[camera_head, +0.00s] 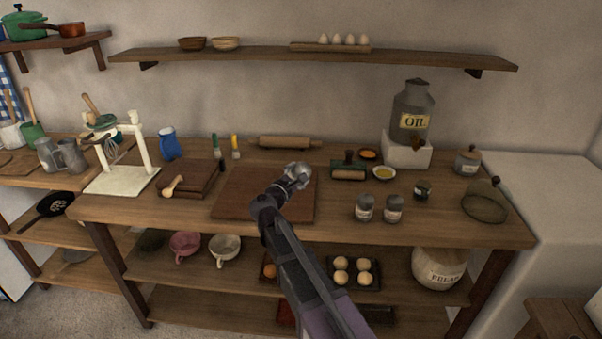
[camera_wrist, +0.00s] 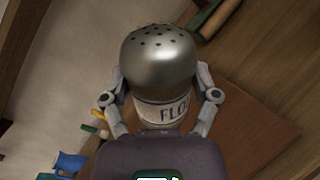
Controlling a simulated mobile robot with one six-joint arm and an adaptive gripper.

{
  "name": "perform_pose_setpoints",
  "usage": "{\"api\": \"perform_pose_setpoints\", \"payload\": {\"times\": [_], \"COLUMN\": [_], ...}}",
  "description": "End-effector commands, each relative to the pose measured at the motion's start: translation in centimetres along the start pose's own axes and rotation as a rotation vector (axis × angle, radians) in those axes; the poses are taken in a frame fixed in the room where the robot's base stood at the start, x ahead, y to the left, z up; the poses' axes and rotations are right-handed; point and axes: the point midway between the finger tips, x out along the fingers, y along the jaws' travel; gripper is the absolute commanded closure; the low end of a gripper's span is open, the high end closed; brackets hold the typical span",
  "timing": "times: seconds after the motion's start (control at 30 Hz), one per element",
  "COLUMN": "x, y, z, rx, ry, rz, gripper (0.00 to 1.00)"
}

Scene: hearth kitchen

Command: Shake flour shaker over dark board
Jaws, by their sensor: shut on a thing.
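My gripper (camera_wrist: 163,103) is shut around the flour shaker (camera_wrist: 158,58), one finger on each side of its body. The shaker has a domed silver top with small dark holes and a pale label reading "FLO". In the head view the shaker (camera_head: 299,170) is at the end of my arm, above the dark board (camera_head: 236,194). The board is a flat reddish-brown rectangle on the table, and my arm hides part of it. It also shows below the shaker in the wrist view (camera_wrist: 255,135). No flour is visible on the part of the board I see.
Two grey labelled shakers (camera_head: 365,207) stand right of the board. A small dark board (camera_head: 190,180) with a wooden tool lies to the left. A rolling pin (camera_head: 284,142) lies behind. An oil can (camera_head: 413,112) stands on a white block.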

Motion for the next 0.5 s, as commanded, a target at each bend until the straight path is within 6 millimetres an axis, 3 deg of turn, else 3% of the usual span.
{"api": "perform_pose_setpoints", "payload": {"times": [0.5], "x": [0.27], "y": [-0.30], "z": [-0.31], "rx": [0.072], "ry": [-0.003], "rz": [-0.003], "gripper": [0.76]}}
